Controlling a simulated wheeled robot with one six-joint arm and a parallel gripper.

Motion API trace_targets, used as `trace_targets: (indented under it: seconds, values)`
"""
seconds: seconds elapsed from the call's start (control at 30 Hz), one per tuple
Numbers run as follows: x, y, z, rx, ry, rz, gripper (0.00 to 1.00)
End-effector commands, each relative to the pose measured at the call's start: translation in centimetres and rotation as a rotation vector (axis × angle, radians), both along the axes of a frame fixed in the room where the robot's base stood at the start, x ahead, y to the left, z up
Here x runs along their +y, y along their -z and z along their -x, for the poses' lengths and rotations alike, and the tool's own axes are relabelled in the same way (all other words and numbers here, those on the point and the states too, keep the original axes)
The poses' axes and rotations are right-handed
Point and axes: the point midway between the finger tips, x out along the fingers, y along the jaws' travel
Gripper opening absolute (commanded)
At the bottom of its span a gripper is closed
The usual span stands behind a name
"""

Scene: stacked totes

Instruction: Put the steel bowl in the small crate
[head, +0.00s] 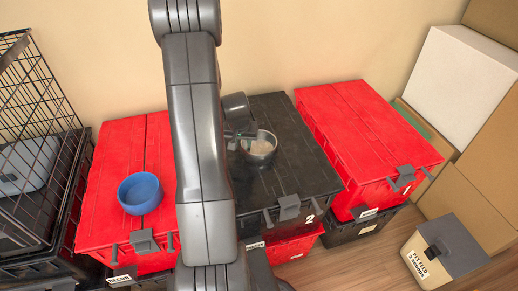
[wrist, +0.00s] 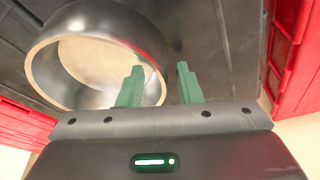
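The steel bowl (head: 261,150) stands upright on the lid of the black tote in the middle; it also shows in the wrist view (wrist: 60,75), with a pale inside. My gripper (head: 245,140) is at the bowl's left rim in the head view. In the wrist view my gripper (wrist: 160,78) is open, its green fingers apart, one over the bowl's opening and one outside its wall. I cannot tell whether either touches the bowl. A black wire crate (head: 40,95) stands at the far left; I cannot tell whether it is the small crate.
A blue bowl (head: 140,193) sits on the left red tote (head: 115,165). Another red tote (head: 365,135) stands right of the black tote (head: 290,120). A pale grey case (head: 25,168) shows behind the wires. A lidded feed box (head: 428,262) and cartons (head: 475,205) are at the right.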

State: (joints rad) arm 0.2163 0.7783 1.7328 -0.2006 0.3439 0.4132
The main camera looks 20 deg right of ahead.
Motion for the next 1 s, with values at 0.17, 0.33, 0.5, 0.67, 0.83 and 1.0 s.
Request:
trace_targets:
  seconds: [0.17, 0.33, 0.5, 0.67, 0.83, 1.0]
  values:
    - [0.0, 0.0, 0.0, 0.0, 0.0, 0.0, 0.08]
    - [0.0, 0.0, 0.0, 0.001, -0.001, 0.0, 0.0]
    - [0.0, -0.1, 0.0, 0.0, -0.001, 0.0, 0.0]
    - [0.0, -1.1, 0.0, -0.002, -0.001, 0.001, 0.0]
    - [0.0, -4.3, -0.1, -0.004, 0.0, 0.002, 0.0]
    - [0.0, -7.6, -0.1, -0.005, 0.0, 0.002, 0.0]
